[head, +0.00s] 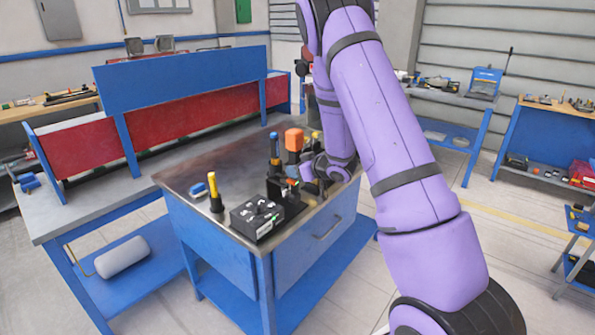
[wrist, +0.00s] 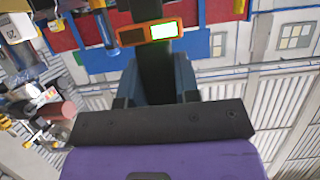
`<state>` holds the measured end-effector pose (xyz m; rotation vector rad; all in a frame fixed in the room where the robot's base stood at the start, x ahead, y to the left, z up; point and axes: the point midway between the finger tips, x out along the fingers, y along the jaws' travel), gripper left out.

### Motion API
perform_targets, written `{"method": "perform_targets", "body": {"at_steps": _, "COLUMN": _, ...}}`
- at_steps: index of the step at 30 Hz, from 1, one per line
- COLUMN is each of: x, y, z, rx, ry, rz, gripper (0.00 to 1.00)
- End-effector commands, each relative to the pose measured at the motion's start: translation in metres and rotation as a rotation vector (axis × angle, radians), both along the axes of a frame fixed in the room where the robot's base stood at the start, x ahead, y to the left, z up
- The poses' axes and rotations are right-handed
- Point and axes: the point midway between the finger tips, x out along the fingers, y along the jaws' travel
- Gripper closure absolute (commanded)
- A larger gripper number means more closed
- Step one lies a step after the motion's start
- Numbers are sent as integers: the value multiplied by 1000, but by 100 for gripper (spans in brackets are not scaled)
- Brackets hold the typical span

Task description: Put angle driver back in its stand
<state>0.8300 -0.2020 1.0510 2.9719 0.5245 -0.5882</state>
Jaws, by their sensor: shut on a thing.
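In the wrist view, my gripper (wrist: 156,88) is shut on the black body of a tool that I take to be the angle driver (wrist: 154,68). An orange-framed panel with a lit green screen shows on it just beyond the fingers. In the head view, my gripper (head: 312,184) is low over the right side of the metal-topped cart, beside a black stand (head: 293,205). The tool is small there and partly hidden by the gripper and stand. I cannot tell whether it touches the stand.
On the cart top (head: 185,178) stand a yellow-handled tool (head: 213,185), a black box (head: 257,218), a blue-capped tool (head: 274,147) and an orange-topped tool (head: 294,140). The cart's left rear top is clear. A blue-and-red bench (head: 180,85) stands behind.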

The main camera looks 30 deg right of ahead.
Motion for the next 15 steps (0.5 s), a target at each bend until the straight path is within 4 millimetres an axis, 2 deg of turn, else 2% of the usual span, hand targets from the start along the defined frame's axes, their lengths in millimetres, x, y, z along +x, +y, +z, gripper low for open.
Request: {"method": "perform_targets", "body": {"at_steps": 15, "x": 11, "y": 4, "z": 1, "rx": 1, "ry": -4, "rz": 0, "gripper": 100}}
